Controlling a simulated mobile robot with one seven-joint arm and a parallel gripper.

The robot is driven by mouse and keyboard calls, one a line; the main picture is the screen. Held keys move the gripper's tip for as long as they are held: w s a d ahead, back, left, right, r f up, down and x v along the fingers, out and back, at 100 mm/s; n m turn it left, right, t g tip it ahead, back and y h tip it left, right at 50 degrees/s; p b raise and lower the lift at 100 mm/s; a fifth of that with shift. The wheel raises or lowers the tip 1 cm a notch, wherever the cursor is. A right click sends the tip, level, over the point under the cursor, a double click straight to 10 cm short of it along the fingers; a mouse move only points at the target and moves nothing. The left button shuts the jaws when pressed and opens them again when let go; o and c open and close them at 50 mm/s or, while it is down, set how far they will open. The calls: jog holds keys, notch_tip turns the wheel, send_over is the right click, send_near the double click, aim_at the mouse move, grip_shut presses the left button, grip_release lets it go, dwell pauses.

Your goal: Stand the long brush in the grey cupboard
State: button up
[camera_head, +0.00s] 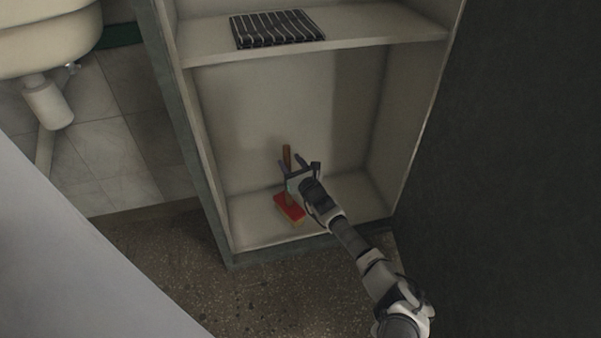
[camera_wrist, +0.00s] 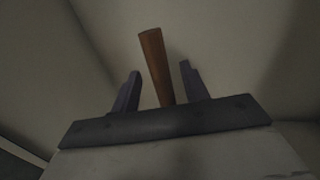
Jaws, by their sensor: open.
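The long brush has a red head (camera_head: 289,208) and a brown wooden handle (camera_head: 287,157). It stands upright, head down, on the floor of the grey cupboard (camera_head: 244,230), in the lower compartment. My gripper (camera_head: 299,165) is inside that compartment at the handle. In the wrist view the handle (camera_wrist: 154,62) rises between the two fingers (camera_wrist: 158,85), with a gap on each side. The fingers are open and do not close on it. My gripper hides the middle of the handle in the head view.
A dark striped folded cloth (camera_head: 277,29) lies on the shelf (camera_head: 365,30) above. A pale basin (camera_head: 45,35) with a drain pipe is at the upper left. A dark panel (camera_head: 510,180) stands close on the right. Speckled floor (camera_head: 275,290) lies in front.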

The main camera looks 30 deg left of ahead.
jog(key=p+v, duration=0.1)
jog(key=v, duration=0.6)
jog(key=shift+p, duration=0.4)
jog(key=shift+s, duration=0.1)
